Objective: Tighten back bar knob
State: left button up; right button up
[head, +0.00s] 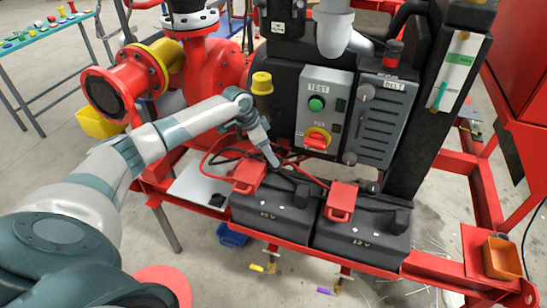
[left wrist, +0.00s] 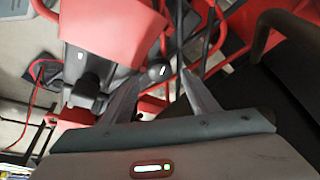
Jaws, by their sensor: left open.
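My left gripper (head: 273,160) reaches in from the left and points down behind the left battery (head: 270,215), near its red terminal cover (head: 249,174). In the left wrist view the fingers (left wrist: 160,88) are open and apart, with nothing held. A small dark round knob with a white mark (left wrist: 159,71) shows between and just beyond the fingertips; I cannot tell whether they touch it. It looks like the back bar knob, which the gripper hides in the head view. Another dark knob (head: 372,187) shows behind the right battery (head: 360,235). My right gripper is not in view.
A control box (head: 322,112) with a green button and red-yellow switch stands just behind. The grey BELT cover (head: 375,120) is to its right. A second red cover (head: 341,201) sits on the right battery. Red and black cables run close to the gripper.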

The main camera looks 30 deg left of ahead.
pick_arm(q)
jog(key=shift+p+x, duration=0.3)
jog(key=shift+x, duration=1.9)
jog(key=c, duration=1)
